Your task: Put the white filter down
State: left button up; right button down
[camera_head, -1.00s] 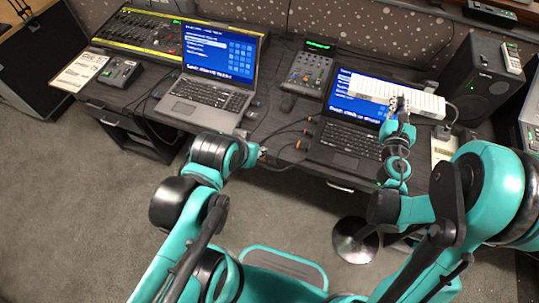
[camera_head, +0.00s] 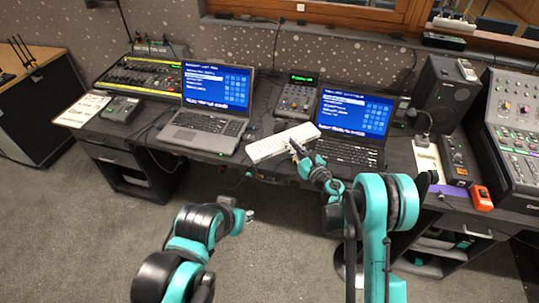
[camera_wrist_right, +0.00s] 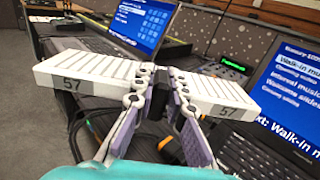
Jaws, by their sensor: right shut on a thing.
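The white filter (camera_head: 270,147) is a long ribbed white bar. My right gripper (camera_head: 298,149) is shut on it near its middle. In the wrist view the filter (camera_wrist_right: 90,72) sticks out to both sides of the fingers (camera_wrist_right: 158,90), with "57" on its near edge. In the head view it lies across the gap between the two laptops, over the desk's front part. Its exact height above the desk is hard to tell. My left gripper (camera_head: 246,214) is low in front of the desk, apart from everything; its fingers are too small to read.
A left laptop (camera_head: 205,130) and a right laptop (camera_head: 345,152) flank the filter, with a small mixer (camera_head: 297,98) behind. Cables cross the desk between them. A speaker (camera_head: 443,95), an orange device (camera_head: 482,198) and a large console (camera_head: 515,130) crowd the right side.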

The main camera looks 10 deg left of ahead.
jog(key=a+f+b, duration=0.1)
jog(key=a+f, duration=0.1)
jog(key=a, duration=0.1)
jog(key=a+f+b, duration=0.1)
jog(key=a+f, duration=0.1)
jog(key=a, duration=0.2)
jog(key=s+a+f+b, duration=0.1)
jog(key=a+f, duration=0.1)
jog(key=a, duration=0.2)
jog(key=shift+f+b, duration=0.35)
jog(key=shift+b, duration=0.05)
notch_tip(320, 180, down, 4)
jog(key=shift+w+f+b, duration=0.1)
jog(key=shift+f+b, duration=0.05)
jog(key=shift+b, duration=0.9)
jog(key=shift+r, duration=0.2)
jog(key=shift+f, duration=0.1)
jog(key=c, duration=2)
grip_release()
jog(key=shift+f, duration=0.1)
jog(key=o, duration=0.4)
jog(key=shift+o, duration=0.2)
